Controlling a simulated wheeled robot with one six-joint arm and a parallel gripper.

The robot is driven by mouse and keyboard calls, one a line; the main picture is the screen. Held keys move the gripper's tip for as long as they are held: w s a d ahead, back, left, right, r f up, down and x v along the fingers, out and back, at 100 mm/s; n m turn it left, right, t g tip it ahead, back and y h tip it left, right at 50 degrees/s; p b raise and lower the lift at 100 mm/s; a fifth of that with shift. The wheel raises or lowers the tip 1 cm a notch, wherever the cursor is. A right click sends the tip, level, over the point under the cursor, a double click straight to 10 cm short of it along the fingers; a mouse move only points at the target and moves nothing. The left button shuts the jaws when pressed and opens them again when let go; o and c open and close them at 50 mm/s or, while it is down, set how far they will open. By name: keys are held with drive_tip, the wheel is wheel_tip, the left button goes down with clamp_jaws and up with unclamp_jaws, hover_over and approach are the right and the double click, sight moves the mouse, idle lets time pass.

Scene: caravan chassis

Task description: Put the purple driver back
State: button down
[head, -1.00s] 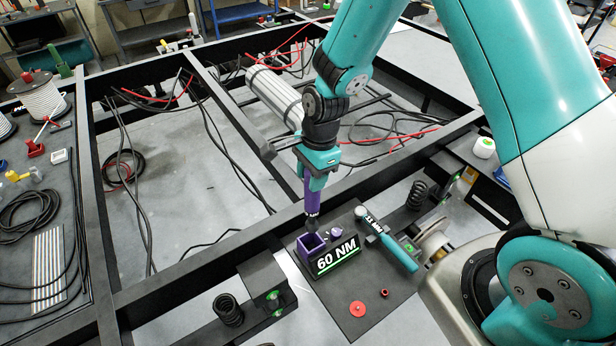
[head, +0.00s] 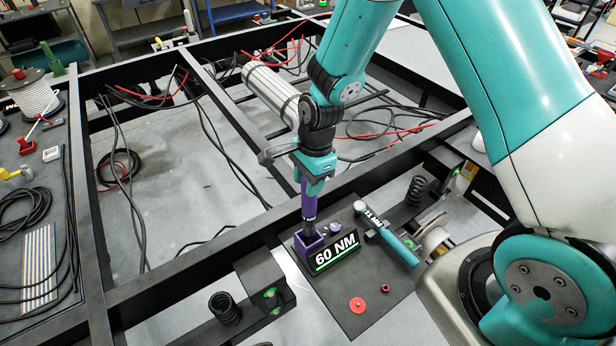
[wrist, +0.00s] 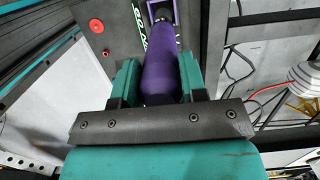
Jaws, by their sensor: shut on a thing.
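The purple driver (head: 308,205) hangs upright in my gripper (head: 313,180), which is shut on its handle. In the wrist view the purple handle (wrist: 161,72) sits between the two teal fingers of my gripper (wrist: 160,85). The driver's dark lower end is at the mouth of the purple square holder (head: 308,243), beside the 60 NM sign (head: 336,251). The holder's rim also shows in the wrist view (wrist: 175,14). The driver's tip is hidden, so I cannot tell how deep it sits.
A teal-handled torque wrench (head: 397,245) lies right of the sign on the dark plate (head: 365,300). A red disc (head: 357,305) and a small red nut (head: 385,288) lie on the plate's front part. Black springs (head: 224,308) stand on the frame nearby.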

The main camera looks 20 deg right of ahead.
drive_tip(key=shift+f+b, duration=2.55)
drive_tip(key=shift+f, duration=1.5)
drive_tip(key=c, duration=0.6)
unclamp_jaws()
drive_tip(key=d+r, duration=0.1)
drive_tip(key=r, duration=0.4)
drive_tip(key=r+b, duration=0.1)
drive_tip(key=r, duration=0.5)
drive_tip(key=d+r+b, duration=0.1)
drive_tip(key=r, duration=0.5)
drive_tip(key=shift+w+d+r, duration=0.15)
drive_tip(key=shift+w+d, duration=0.1)
drive_tip(key=shift+d, duration=0.05)
